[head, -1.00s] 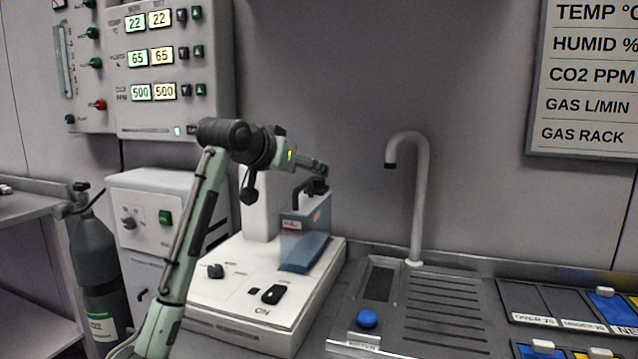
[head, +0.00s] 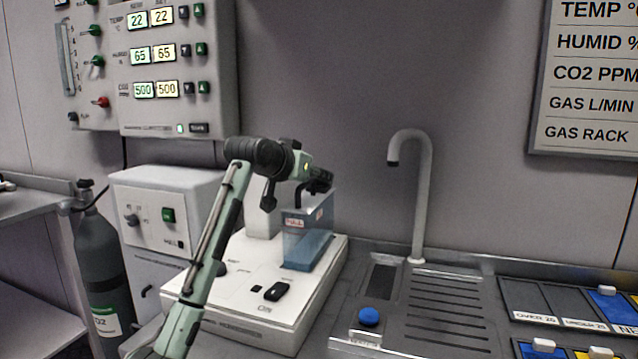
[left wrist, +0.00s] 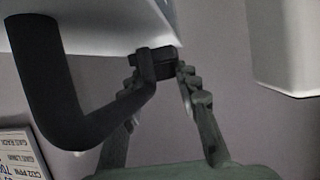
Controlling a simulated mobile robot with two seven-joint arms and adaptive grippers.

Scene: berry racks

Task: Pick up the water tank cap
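The water tank (head: 308,238) is a translucent blue box with a pale lid, standing upright on the white machine. A black handle (left wrist: 65,85) arches from its lid in the left wrist view. A small black cap (left wrist: 160,56) sits at the lid's edge, partly behind the handle's end. My left gripper (head: 319,183) is at the tank's top in the head view. In the left wrist view its fingers (left wrist: 159,78) are spread, with the fingertips on either side of the cap; contact is not clear. The cap is hidden in the head view. My right gripper is not in view.
The white machine (head: 230,312) has a black switch on top. A tap (head: 421,200) rises over the slotted drain (head: 445,308) to the right, with a blue knob (head: 369,317) nearby. A gas cylinder (head: 100,255) stands at left. Labelled trays lie at right.

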